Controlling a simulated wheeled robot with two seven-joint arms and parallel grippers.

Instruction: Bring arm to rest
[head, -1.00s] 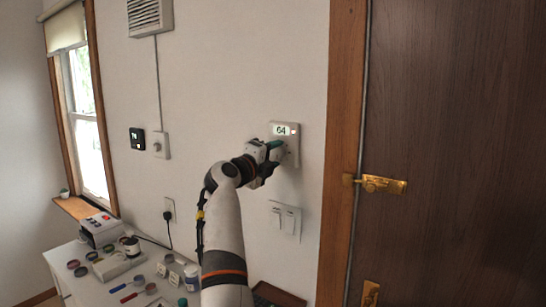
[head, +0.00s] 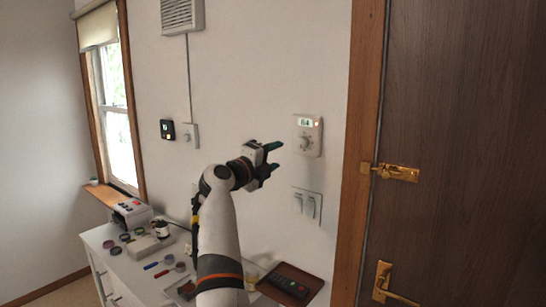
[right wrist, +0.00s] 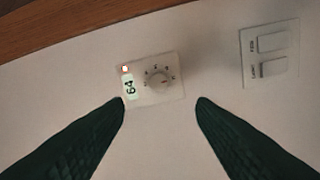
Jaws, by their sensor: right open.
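My right gripper (head: 274,158) is open and empty in front of the wall in the head view, its teal fingertips pointing right. It is to the left of a thermostat (head: 308,135), a pale wall box with a small lit display and a round knob, and apart from it. In the right wrist view the two dark fingertips (right wrist: 161,101) are spread wide, with the thermostat (right wrist: 153,80) beyond and between them. Its display reads 64 and a red light glows beside it. My left gripper is not in view.
A double light switch (head: 306,205) is below the thermostat. A wooden door (head: 460,150) with brass latch (head: 392,172) stands at right. A window (head: 115,120) is at left.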

